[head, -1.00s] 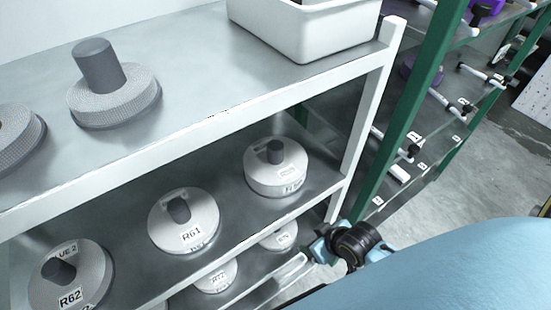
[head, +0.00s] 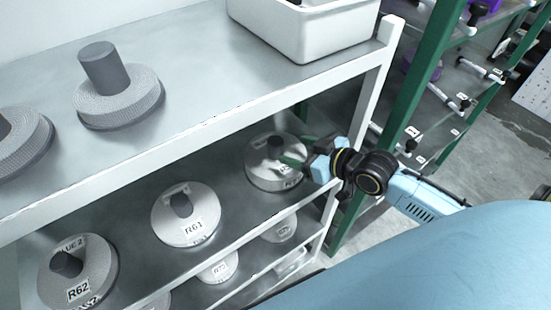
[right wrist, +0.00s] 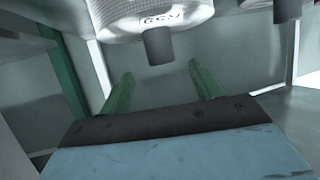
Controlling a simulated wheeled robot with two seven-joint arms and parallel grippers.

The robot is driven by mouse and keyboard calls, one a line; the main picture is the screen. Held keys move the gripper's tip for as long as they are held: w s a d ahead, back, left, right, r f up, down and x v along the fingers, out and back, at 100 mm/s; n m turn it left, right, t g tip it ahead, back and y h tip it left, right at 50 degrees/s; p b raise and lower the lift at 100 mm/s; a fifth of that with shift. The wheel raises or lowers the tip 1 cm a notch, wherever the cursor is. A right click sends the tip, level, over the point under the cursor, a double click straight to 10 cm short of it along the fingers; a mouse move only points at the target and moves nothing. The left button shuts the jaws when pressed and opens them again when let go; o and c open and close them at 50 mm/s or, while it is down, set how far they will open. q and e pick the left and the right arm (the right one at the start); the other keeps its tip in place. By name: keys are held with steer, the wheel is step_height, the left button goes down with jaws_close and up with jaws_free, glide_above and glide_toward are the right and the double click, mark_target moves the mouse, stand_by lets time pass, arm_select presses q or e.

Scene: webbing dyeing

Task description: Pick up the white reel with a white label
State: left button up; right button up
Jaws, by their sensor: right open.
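Several white or grey reels with white labels and dark hubs lie on the middle shelf. The right-most white reel (head: 262,178) is nearest my right gripper (head: 297,151), which covers part of its right side and label. The R61 reel (head: 170,221) lies to its left, and the greyer R62 reel (head: 100,262) lies further left. My right gripper is open, its green fingers apart near the right-most reel's dark hub. In the right wrist view, a labelled white reel (right wrist: 125,18) is ahead at the top, with nothing between the fingers (right wrist: 162,88). My left gripper is not in view.
The white rack's upper shelf (head: 215,75) overhangs these reels and carries grey reels and a white bin (head: 310,35). The rack's white upright (head: 372,95) stands close to my right gripper. A green-framed rack (head: 400,105) stands to the right. More reels sit below.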

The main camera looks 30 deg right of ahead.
mark_target(270, 142)
steer(key=x, duration=1)
steer(key=shift+f, duration=0.25)
jaws_close()
steer(key=shift+r, duration=0.2)
